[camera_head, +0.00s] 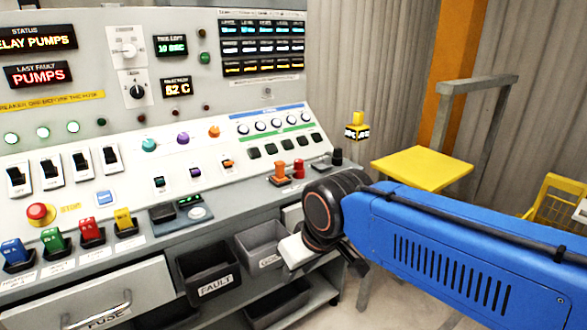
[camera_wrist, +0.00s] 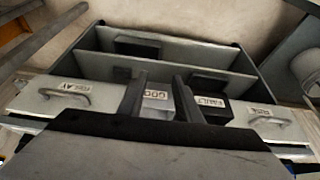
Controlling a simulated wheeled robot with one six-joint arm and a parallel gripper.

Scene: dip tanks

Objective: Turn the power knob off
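The control panel (camera_head: 105,140) fills the left and middle of the head view. Its upright face has a white rotary knob (camera_head: 127,49) and a black rotary knob (camera_head: 136,91). Teal (camera_head: 149,145), purple (camera_head: 183,137) and orange (camera_head: 214,131) knobs sit on the sloped part. The labels are too small to tell which is the power knob. My gripper (camera_wrist: 160,77) shows two dark fingers standing apart in the wrist view, with nothing visibly held between them. In the head view my arm is low at the right, away from these knobs; its fingertips are hidden there.
Below the panel are a dark FAULT bin (camera_head: 208,277), a grey bin (camera_head: 262,243) and a drawer (camera_head: 100,300). Toggle switches (camera_head: 50,172) and a red mushroom button (camera_head: 40,213) sit at left.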

